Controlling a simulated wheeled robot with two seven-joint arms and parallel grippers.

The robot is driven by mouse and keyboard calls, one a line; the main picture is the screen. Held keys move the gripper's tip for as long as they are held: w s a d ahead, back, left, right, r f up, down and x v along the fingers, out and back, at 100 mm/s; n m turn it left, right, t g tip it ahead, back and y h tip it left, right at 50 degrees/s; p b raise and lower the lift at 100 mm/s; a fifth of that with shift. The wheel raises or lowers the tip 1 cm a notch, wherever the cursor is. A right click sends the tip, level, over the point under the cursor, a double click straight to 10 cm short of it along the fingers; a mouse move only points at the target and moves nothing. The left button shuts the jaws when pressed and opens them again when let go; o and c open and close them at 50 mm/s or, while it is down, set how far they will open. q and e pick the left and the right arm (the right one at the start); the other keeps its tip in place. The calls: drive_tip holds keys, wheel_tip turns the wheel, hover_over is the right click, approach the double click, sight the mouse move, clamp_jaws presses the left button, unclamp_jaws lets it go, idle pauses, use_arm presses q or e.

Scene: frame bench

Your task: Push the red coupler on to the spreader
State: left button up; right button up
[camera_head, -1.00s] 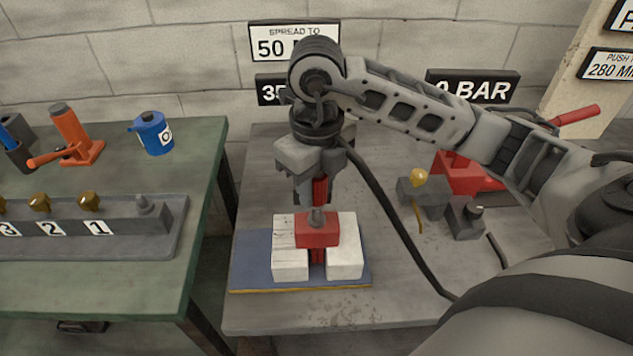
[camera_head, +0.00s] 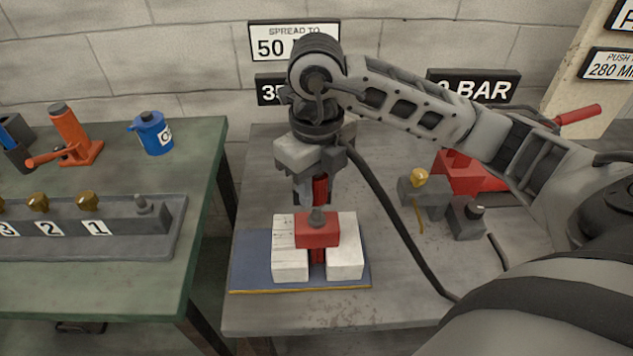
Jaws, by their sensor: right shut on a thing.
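The spreader (camera_head: 318,232) is a red block with a grey nipple on top. It sits between two white blocks (camera_head: 290,262) on a blue mat (camera_head: 250,262). The red coupler (camera_head: 320,188) is upright above and just behind the nipple in the picture. My right gripper (camera_head: 318,192) points down and is shut on the coupler. Its fingers partly hide the coupler, and I cannot tell whether the coupler touches the nipple. My left gripper is not in view.
A black hose (camera_head: 385,205) runs from near my right gripper across the grey bench. A red pump (camera_head: 465,175) and grey blocks with a brass knob (camera_head: 419,178) stand to the right. A green table (camera_head: 130,280) at left holds an orange jack (camera_head: 72,135) and a blue can (camera_head: 152,134).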

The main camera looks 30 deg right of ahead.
sight(317, 201)
idle(0.7)
drive_tip(key=shift+f+b, duration=0.25)
drive_tip(key=shift+b, duration=0.1)
drive_tip(key=shift+f+b, duration=0.35)
drive_tip(key=shift+f, duration=0.2)
drive_tip(key=shift+f+b, duration=0.15)
drive_tip(key=shift+b, duration=0.15)
drive_tip(key=shift+f+b, duration=0.35)
drive_tip(key=shift+f+b, duration=0.7)
drive_tip(key=shift+f, duration=0.05)
drive_tip(key=o, duration=1.2)
drive_tip(key=shift+c, duration=0.2)
